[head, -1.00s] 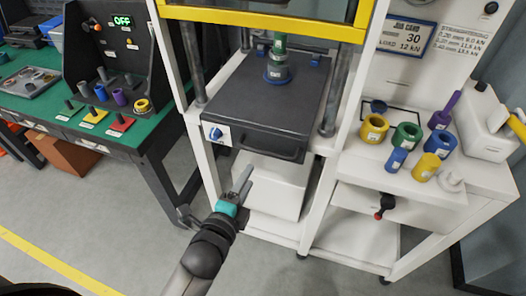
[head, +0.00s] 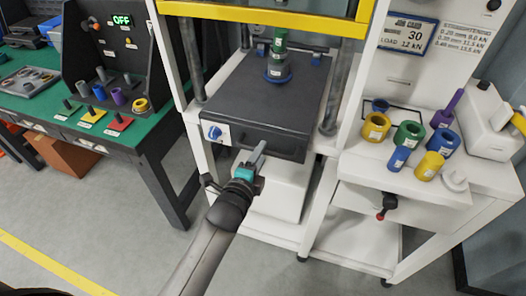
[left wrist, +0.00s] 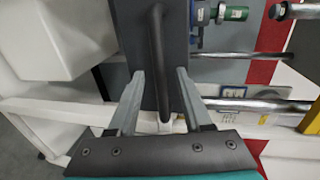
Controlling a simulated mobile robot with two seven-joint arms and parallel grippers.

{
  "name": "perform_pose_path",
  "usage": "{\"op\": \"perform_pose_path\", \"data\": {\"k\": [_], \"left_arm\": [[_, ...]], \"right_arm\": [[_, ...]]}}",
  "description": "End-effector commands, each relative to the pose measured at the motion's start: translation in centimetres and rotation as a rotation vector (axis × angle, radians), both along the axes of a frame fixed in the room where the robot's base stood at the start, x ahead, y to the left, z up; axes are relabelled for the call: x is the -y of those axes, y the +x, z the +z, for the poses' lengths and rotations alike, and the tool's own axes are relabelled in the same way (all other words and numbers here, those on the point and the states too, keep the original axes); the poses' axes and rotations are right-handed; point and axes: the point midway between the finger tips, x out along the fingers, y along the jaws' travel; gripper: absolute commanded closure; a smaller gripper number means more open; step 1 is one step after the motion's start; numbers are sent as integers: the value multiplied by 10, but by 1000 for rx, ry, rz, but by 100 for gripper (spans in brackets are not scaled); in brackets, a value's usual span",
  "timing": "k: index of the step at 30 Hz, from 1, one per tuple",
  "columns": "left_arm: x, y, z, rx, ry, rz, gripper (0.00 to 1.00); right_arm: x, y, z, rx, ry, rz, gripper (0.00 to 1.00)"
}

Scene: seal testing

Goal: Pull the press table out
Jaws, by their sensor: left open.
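The press table (head: 262,98) is a dark grey slab inside the white press frame. A green and blue fixture (head: 279,66) stands on it. Its dark bar handle (head: 280,150) runs along the front face and also shows in the left wrist view (left wrist: 157,55). My left gripper (head: 257,153) is at the front of the table by the handle. In the left wrist view the gripper (left wrist: 159,78) is open, with one finger on each side of the handle bar's line. I cannot tell whether a finger touches it. My right gripper is out of view.
A white panel with a blue knob (head: 214,132) sits left of the handle. Metal columns (head: 334,92) flank the table. A side bench (head: 405,185) with coloured rings stands right, and a green-topped workbench (head: 90,112) left. The floor in front is open.

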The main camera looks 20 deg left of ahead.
Motion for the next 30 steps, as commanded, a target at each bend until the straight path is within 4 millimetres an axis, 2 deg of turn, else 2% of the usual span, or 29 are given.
{"op": "perform_pose_path", "data": {"k": [9,22,30], "left_arm": [[1,22,-5,1,0,0,50],[1,26,-5,0,0,0,50],[1,26,-5,0,0,0,81]], "right_arm": [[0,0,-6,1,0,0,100],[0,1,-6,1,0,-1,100],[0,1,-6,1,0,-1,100]]}}
